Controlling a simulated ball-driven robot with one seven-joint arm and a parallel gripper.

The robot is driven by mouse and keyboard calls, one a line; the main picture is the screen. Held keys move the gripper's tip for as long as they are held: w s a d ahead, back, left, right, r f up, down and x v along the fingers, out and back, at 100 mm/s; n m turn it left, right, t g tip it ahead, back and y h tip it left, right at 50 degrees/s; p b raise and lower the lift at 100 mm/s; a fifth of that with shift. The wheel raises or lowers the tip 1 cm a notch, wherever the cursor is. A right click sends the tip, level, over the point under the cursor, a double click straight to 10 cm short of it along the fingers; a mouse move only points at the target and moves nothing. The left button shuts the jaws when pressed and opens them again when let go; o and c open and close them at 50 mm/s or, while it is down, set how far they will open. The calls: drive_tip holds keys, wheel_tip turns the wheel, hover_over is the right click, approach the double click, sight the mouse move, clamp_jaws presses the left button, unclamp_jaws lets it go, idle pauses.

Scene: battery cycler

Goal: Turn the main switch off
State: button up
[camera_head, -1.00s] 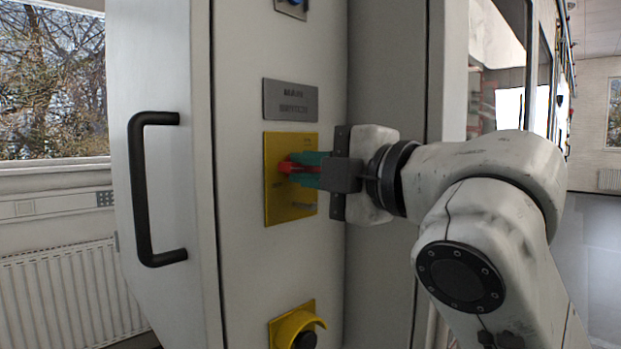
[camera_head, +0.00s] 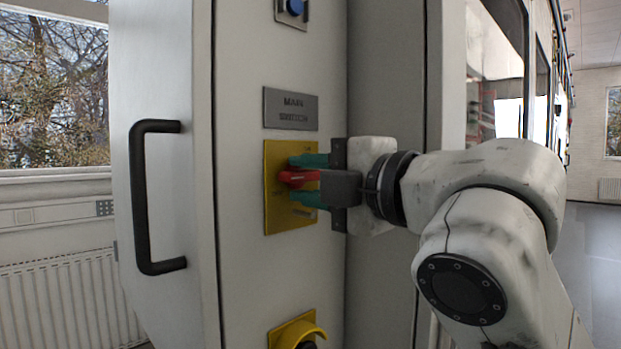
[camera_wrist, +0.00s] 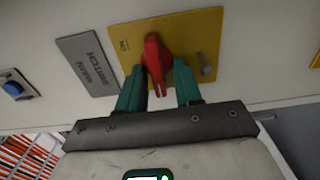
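The main switch is a red handle (camera_head: 297,178) on a yellow plate (camera_head: 281,217). The handle lies roughly level, across the plate. In the wrist view the red handle (camera_wrist: 154,55) stands out from the yellow plate (camera_wrist: 202,45). My gripper (camera_head: 308,179) is at the switch, with one teal finger above the handle and one below. In the wrist view my gripper (camera_wrist: 158,78) has its fingers on either side of the handle, apart, with gaps showing beside it.
A grey MAIN SWITCH label (camera_head: 291,109) sits above the plate, and a blue button (camera_head: 295,7) above that. A yellow shrouded button (camera_head: 298,329) is below. A black door handle (camera_head: 141,197) stands out at the left. Open floor (camera_head: 595,250) lies at the right.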

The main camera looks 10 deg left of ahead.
drive_tip(key=shift+o, duration=0.2)
drive_tip(key=b+v, duration=0.1)
drive_tip(key=v, duration=0.9)
drive_tip(key=shift+s+d+b, duration=0.25)
drive_tip(key=shift+d+b, duration=0.05)
drive_tip(key=shift+d, duration=0.05)
